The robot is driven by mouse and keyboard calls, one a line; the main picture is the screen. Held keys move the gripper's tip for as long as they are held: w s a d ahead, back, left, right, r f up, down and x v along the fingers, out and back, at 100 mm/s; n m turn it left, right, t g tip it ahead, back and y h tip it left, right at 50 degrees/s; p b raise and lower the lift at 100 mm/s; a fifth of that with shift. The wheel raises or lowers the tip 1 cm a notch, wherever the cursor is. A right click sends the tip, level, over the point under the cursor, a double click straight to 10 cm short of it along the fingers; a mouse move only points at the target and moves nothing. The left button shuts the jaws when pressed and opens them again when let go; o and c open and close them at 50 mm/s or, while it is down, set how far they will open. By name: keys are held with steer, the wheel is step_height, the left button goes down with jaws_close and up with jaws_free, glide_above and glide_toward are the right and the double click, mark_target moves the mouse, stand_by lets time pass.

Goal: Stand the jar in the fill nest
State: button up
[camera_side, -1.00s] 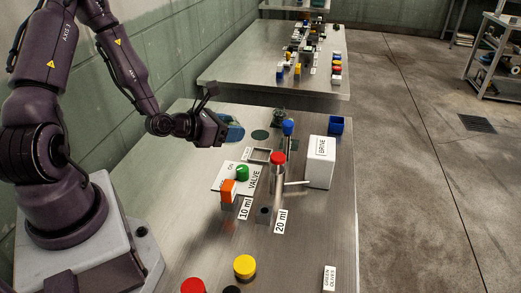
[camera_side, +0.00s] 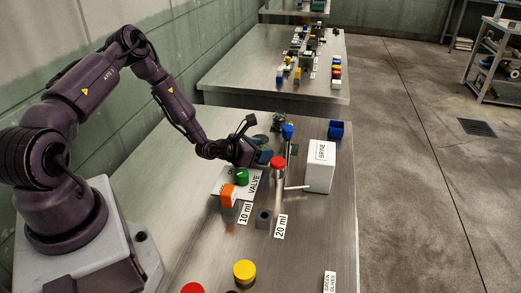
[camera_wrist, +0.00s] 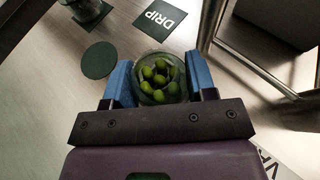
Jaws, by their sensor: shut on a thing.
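My gripper (camera_side: 262,157) is shut on the jar, in the side view beside the red-topped post and above the bench. The wrist view shows the clear jar (camera_wrist: 158,72) of green olives between the blue finger pads of my gripper (camera_wrist: 158,88). The jar looks roughly upright and lies open to view from above. In the side view my gripper mostly hides the jar. A metal-edged square frame (camera_wrist: 262,72), possibly the fill nest, lies to the right of the jar in the wrist view. In the side view my gripper covers that area.
The red-topped post (camera_side: 278,164) stands close to my gripper. The green knob (camera_side: 242,177), orange block (camera_side: 228,193) and white box (camera_side: 320,166) are nearby. A dark green disc (camera_wrist: 98,60) and DRIP card (camera_wrist: 160,18) lie flat. Another jar (camera_wrist: 86,8) is at the wrist view's top left.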

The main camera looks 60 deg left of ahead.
steer(key=shift+f, duration=0.15)
steer(key=o, duration=1)
steer(key=shift+c, duration=0.2)
